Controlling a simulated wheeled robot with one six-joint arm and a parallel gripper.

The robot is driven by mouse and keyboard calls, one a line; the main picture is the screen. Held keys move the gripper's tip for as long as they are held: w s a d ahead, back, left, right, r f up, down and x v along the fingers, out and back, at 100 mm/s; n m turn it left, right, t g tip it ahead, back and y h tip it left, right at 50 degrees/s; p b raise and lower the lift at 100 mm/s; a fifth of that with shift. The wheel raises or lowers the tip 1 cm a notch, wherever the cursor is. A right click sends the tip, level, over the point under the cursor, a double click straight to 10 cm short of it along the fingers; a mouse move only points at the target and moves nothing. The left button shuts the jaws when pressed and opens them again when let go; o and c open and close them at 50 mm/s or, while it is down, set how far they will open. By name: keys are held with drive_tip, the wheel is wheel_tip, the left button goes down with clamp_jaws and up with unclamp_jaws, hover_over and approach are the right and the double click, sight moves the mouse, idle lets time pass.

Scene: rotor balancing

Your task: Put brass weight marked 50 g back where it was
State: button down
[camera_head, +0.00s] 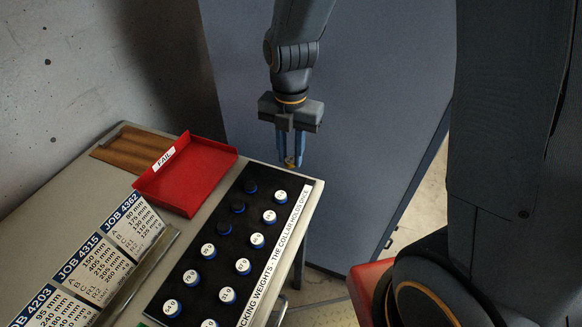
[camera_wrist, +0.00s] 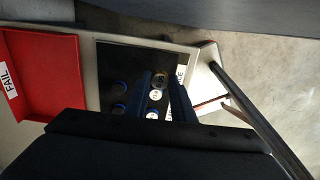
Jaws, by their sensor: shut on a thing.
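My gripper (camera_head: 291,158) is shut on a small brass weight (camera_head: 289,162), which hangs at the fingertips beyond the far end of the weight tray in the head view. The brass weight also shows between the fingers in the wrist view (camera_wrist: 160,80); I cannot read its mark. The black weight tray (camera_head: 228,247) lies on the table with two columns of round places. Several hold white-topped weights, such as one at the far end (camera_head: 280,197). Three places look dark and empty, with blue rims: far (camera_head: 250,186), middle (camera_head: 237,206) and near (camera_head: 223,227).
A red FAIL tray (camera_head: 187,172) stands left of the weight tray. A brown wooden board (camera_head: 133,148) lies at the table's far corner. The floor right of the table is partly open.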

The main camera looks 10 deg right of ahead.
sight(290, 161)
drive_tip(key=f, duration=0.2)
drive_tip(key=f+p, duration=0.1)
drive_tip(key=f, duration=0.2)
drive_tip(key=shift+s+a, duration=0.1)
drive_tip(key=shift+s, duration=0.1)
drive_tip(key=shift+w+f, duration=0.25)
drive_tip(key=shift+f, duration=0.35)
drive_tip(key=shift+f, duration=0.15)
drive_tip(key=c, duration=1.5)
unclamp_jaws()
